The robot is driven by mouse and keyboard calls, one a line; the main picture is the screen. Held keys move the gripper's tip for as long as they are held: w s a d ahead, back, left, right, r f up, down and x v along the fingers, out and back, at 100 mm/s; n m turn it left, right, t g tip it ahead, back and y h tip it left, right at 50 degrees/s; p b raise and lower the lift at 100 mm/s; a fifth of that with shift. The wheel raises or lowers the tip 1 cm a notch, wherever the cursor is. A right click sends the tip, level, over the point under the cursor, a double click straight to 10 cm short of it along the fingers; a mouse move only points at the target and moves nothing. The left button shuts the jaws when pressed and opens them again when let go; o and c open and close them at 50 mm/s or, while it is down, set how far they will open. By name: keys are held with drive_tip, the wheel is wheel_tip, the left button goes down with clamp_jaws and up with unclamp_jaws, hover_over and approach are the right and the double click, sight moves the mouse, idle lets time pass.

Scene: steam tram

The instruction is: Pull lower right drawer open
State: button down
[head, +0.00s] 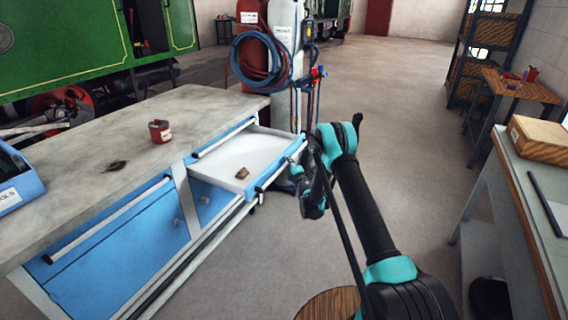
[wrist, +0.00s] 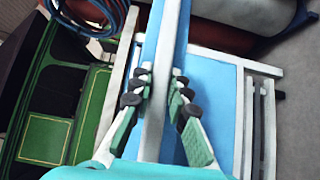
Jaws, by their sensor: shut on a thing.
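The right side of the workbench has a blue upper drawer front with a white bar handle (head: 225,138), which is closed. Below it, the lower right drawer (head: 225,168) stands out from the bench, its white inside showing. A small brown object (head: 242,173) lies in it near the front. My gripper (head: 297,168) is at the drawer's blue front, at its far right part. In the wrist view, the pale bar handle (wrist: 157,75) runs between the fingers of my gripper (wrist: 158,98), which are shut on it. The blue drawer front (wrist: 205,85) lies behind. My arm hides part of the front.
A red tin (head: 160,131), a dark flat item (head: 116,165) and a blue bin (head: 18,185) are on the worktop (head: 130,118). Gas cylinders (head: 282,50) stand behind the drawer. Another bench (head: 520,200) stands at right.

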idle(0.3)
drive_tip(key=c, duration=1.4)
unclamp_jaws()
drive_tip(key=shift+c, duration=0.2)
